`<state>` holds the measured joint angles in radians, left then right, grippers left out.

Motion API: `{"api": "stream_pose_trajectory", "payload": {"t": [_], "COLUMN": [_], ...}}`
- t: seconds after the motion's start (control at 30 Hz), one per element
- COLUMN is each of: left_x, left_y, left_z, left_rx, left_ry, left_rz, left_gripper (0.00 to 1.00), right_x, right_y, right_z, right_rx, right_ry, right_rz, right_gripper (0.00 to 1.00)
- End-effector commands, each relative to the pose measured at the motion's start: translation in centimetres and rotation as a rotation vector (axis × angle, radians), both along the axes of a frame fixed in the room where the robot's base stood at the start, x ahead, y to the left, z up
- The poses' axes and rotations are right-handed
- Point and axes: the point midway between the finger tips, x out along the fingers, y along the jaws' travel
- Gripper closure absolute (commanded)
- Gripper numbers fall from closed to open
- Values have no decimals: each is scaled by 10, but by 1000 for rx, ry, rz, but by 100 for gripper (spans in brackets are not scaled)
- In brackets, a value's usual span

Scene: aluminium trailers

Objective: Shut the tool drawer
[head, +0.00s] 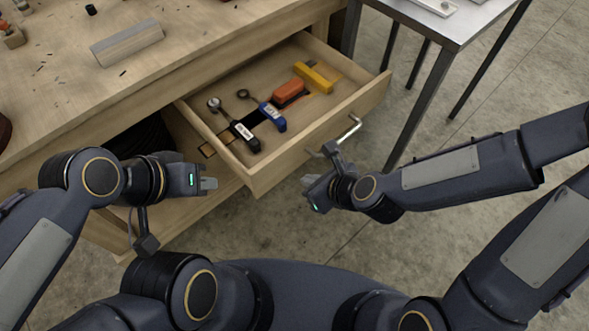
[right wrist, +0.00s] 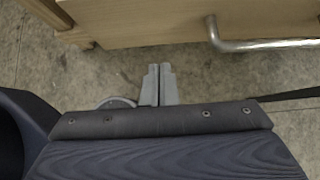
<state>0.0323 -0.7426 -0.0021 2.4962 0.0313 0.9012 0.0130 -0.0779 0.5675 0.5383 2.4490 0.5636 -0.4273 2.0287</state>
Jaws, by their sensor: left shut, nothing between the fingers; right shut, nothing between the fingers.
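The wooden tool drawer (head: 330,126) stands pulled out from the workbench, with several tools lying in it. Its metal bar handle (head: 340,137) is on the front face, and it also shows in the right wrist view (right wrist: 262,44). My right gripper (head: 308,190) is shut and empty, below and in front of the drawer front, apart from the handle. In the right wrist view its fingers (right wrist: 158,84) are together over the floor, left of the handle. My left gripper (head: 212,184) is shut and empty, just left of the drawer's near left corner.
The workbench top (head: 200,70) carries a metal-coloured block (head: 127,43) and small bits. In the drawer are an orange tool (head: 289,93), a yellow tool (head: 313,77) and blue-and-black ones. A metal table (head: 455,22) stands at the right. Concrete floor in front is clear.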

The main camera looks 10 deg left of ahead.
Motion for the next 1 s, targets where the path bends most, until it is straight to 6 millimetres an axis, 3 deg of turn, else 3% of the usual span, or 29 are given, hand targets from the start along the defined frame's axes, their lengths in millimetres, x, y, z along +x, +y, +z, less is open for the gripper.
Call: {"api": "stream_pose_trajectory", "payload": {"t": [0.1, 0.37, 1.0], "left_x": [0, 0, 0], "left_y": [0, 0, 0], "left_z": [-7, 3, 4], "left_rx": [0, 0, 0], "left_ry": [0, 0, 0], "left_rz": [0, 0, 0], "left_gripper": [100, 100, 100], "right_x": [9, 31, 39], "right_y": [15, 40, 49], "right_z": [-21, -14, -14], "right_rx": [-1, 0, 2], "right_ry": [4, -1, -1], "right_rz": [3, 1, 1], "right_gripper": [100, 100, 100]}}
